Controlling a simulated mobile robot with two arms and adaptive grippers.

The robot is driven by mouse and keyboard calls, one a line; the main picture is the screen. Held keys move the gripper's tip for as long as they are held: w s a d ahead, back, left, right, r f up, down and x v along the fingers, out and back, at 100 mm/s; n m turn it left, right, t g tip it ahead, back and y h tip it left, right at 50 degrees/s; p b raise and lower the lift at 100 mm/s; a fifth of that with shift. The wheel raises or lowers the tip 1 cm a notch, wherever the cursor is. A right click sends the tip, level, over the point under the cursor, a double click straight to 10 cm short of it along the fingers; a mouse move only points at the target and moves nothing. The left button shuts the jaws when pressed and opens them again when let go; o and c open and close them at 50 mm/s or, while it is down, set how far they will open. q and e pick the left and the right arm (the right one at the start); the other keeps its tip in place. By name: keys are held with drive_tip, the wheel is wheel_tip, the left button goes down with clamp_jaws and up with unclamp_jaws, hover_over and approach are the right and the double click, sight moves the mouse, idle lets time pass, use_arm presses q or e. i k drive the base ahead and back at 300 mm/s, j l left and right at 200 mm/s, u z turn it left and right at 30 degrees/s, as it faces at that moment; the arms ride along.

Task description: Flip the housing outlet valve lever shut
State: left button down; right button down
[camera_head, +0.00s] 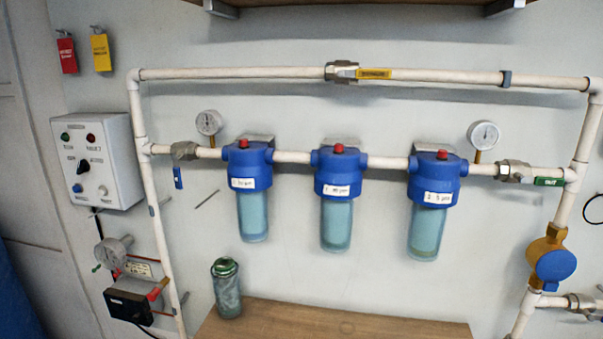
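Three blue filter housings with clear bowls hang in a row on a white pipe; the middle housing (338,185) has a red button on top. Right of the row, a metal ball valve (513,171) carries a green lever (549,181) that lies along the pipe, pointing right. Left of the row, another valve (184,151) has a blue lever (178,178) that hangs down, across the pipe. The lever labels are too small to read, so I cannot tell from them which is the outlet. Neither of my grippers is in view.
A top pipe has a valve with a yellow lever (375,74) lying along it. Gauges stand near both ends, the right gauge (484,135) close to the green lever. A brass-and-blue meter (553,262) sits lower right. A wooden bench (330,322) carries a canister (227,288).

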sight(540, 181)
drive_tip(key=z, duration=1)
